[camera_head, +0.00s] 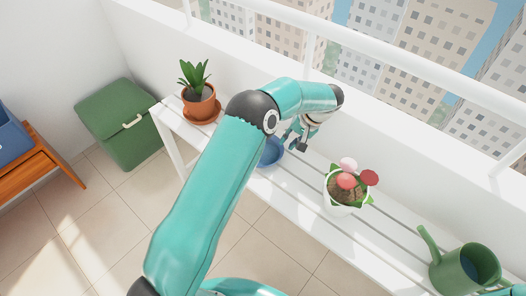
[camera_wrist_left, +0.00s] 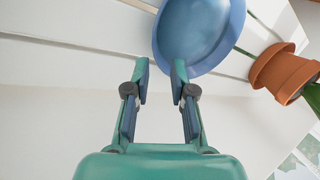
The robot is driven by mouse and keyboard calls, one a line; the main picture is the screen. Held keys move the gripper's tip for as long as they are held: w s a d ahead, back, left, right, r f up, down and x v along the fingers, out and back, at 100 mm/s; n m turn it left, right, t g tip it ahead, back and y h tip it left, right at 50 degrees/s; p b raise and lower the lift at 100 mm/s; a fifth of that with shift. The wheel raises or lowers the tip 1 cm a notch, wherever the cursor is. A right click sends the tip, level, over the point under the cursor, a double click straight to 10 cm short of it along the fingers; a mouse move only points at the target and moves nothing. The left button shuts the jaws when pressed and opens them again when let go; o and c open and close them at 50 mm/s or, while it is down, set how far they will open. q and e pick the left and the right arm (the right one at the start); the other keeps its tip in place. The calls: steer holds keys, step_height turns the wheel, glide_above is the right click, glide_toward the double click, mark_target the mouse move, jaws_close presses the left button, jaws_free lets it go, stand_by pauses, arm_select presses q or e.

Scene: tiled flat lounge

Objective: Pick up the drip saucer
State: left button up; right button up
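The blue drip saucer (camera_head: 271,153) lies on the white slatted bench (camera_head: 291,178), partly hidden behind my left arm in the head view. In the left wrist view the saucer (camera_wrist_left: 203,32) is round and shallow, at the top, just beyond my fingertips. My left gripper (camera_head: 298,141) is above the bench beside the saucer. In the left wrist view its two fingers (camera_wrist_left: 160,72) are apart with nothing held between them. The right fingertip overlaps the saucer's near rim in the picture; whether it touches is unclear. My right gripper is not in view.
A potted plant in terracotta (camera_head: 200,102) stands left of the saucer, and a white flower pot (camera_head: 342,208) to its right. A green watering can (camera_head: 463,268) is at the far right. The parapet wall (camera_head: 400,172) runs behind the bench. A green box (camera_head: 118,125) stands left.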

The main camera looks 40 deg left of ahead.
mark_target(283, 149)
arm_select(q)
steer(key=p+x, duration=0.1)
steer(key=x, duration=0.4)
steer(key=shift+d, duration=0.15)
steer(key=shift+c, duration=0.3)
jaws_close()
